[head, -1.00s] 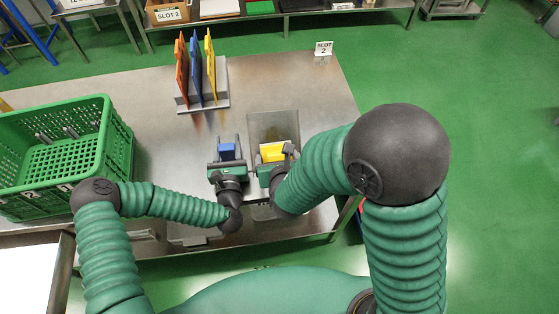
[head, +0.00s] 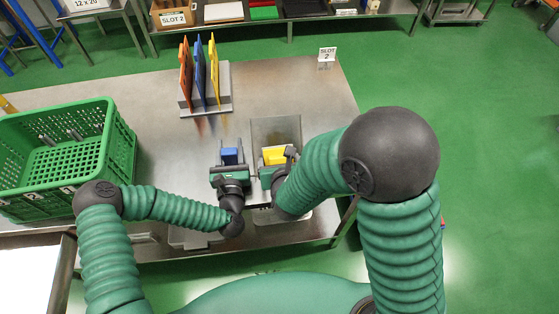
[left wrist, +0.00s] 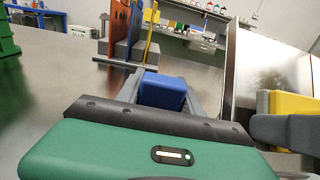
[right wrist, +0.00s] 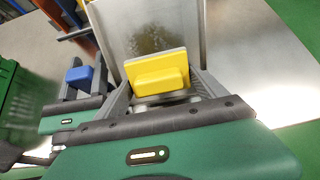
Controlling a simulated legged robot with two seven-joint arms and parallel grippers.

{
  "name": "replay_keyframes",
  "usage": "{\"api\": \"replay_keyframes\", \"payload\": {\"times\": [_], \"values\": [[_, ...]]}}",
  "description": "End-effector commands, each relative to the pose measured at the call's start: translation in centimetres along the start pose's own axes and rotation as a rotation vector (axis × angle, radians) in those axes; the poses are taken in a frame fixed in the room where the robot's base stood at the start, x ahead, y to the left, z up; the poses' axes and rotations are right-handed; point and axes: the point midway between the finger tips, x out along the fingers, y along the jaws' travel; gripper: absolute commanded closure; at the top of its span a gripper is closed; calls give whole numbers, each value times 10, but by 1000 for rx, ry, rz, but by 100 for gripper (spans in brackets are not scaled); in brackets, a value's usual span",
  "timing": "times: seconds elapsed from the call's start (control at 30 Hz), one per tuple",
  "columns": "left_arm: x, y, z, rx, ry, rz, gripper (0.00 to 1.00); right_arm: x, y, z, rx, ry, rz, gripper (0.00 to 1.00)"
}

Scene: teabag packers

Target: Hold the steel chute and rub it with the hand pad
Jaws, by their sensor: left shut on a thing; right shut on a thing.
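The steel chute (head: 277,130) is a grey tilted tray with raised sides near the table's front edge. In the right wrist view its inner face (right wrist: 150,22) has a dark speckled patch. My right gripper (head: 275,165) is shut on the yellow hand pad (right wrist: 157,72), which lies over the chute's lower part; whether it touches is hard to tell. My left gripper (head: 230,165) is shut on a blue block (left wrist: 162,91) just left of the chute. Whether the block joins the chute is hidden. The chute's side also shows in the left wrist view (left wrist: 262,75).
A green basket (head: 118,150) with metal pieces stands at the left. A grey rack (head: 222,98) holds orange, blue and yellow boards behind my grippers. The steel table (head: 285,90) is bare between rack and sign.

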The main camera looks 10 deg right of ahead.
Motion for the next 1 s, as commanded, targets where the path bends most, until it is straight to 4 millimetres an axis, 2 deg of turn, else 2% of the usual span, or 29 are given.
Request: {"api": "replay_keyframes", "payload": {"times": [0.7, 1.0], "values": [[0, 0, -1, 0, 2, 0, 100, 13, 0, 1, 1, -1, -1, 68], [0, 0, -1, 1, 2, 0, 100, 11, -1, 31, 2, -4, -1, 68]]}}
